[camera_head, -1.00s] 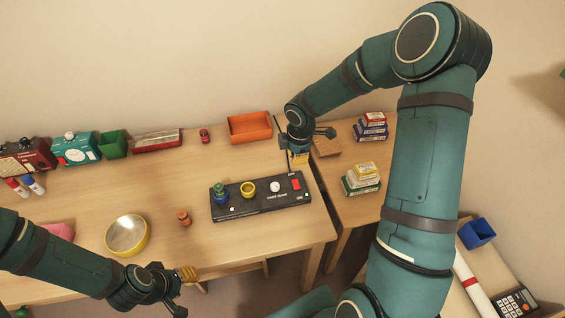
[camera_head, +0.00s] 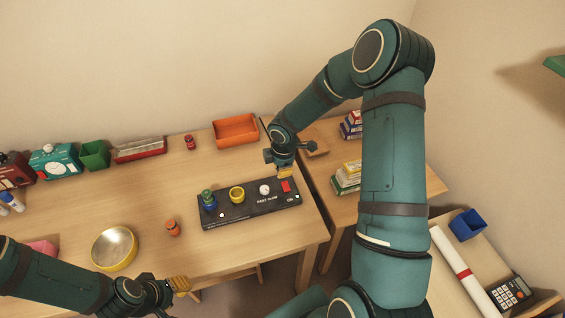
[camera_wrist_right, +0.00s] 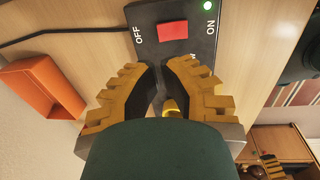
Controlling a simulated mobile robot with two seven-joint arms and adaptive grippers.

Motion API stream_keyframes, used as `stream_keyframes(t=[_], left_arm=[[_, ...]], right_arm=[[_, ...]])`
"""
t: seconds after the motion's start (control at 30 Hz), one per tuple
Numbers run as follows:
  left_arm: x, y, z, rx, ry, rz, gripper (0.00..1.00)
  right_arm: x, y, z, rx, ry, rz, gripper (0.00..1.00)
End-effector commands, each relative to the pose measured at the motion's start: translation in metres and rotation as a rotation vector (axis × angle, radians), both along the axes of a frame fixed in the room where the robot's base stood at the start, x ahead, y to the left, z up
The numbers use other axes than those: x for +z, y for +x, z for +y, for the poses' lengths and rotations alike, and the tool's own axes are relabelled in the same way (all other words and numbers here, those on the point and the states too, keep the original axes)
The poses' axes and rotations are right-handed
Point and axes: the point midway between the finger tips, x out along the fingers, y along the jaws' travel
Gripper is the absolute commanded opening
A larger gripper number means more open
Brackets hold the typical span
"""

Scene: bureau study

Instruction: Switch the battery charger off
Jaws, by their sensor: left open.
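The battery charger is a long black panel (camera_head: 235,214) on the desk. Its red rocker switch (camera_head: 286,186) sits at the right end. My right gripper (camera_head: 285,174) hangs just above and behind the switch end. In the wrist view its fingertips (camera_wrist_right: 159,68) are brought together just short of the switch, empty, with no contact visible. My left gripper (camera_head: 180,285) is open and empty at the front edge of the desk.
A green-and-blue piece (camera_head: 208,199), a yellow ring (camera_head: 237,195) and a white knob (camera_head: 265,189) stand on the panel. An orange bin (camera_head: 236,131) is behind it, and an orange-red item (camera_head: 173,228) and a yellow bowl (camera_head: 115,249) are left. Stacked boxes (camera_head: 346,178) stand right.

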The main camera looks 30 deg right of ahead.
Motion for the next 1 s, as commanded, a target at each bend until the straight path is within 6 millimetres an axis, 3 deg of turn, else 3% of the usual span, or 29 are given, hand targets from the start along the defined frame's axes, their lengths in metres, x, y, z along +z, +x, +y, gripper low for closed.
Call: stream_keyframes(t=[0.2, 0.4, 1.0], left_arm=[[-0.008, -0.002, 0.000, -0.004, -0.002, 0.006, 0.47], [-0.011, -0.004, -0.001, -0.006, -0.002, 0.008, 0.47], [-0.019, -0.006, -0.001, -0.009, -0.003, 0.012, 0.47]], right_arm=[[-0.042, 0.005, -0.001, 0.000, 0.001, 0.002, 0.00], [-0.064, 0.007, -0.002, 0.000, 0.000, 0.001, 0.00], [-0.078, 0.010, -0.002, -0.001, 0.000, -0.001, 0.00]])
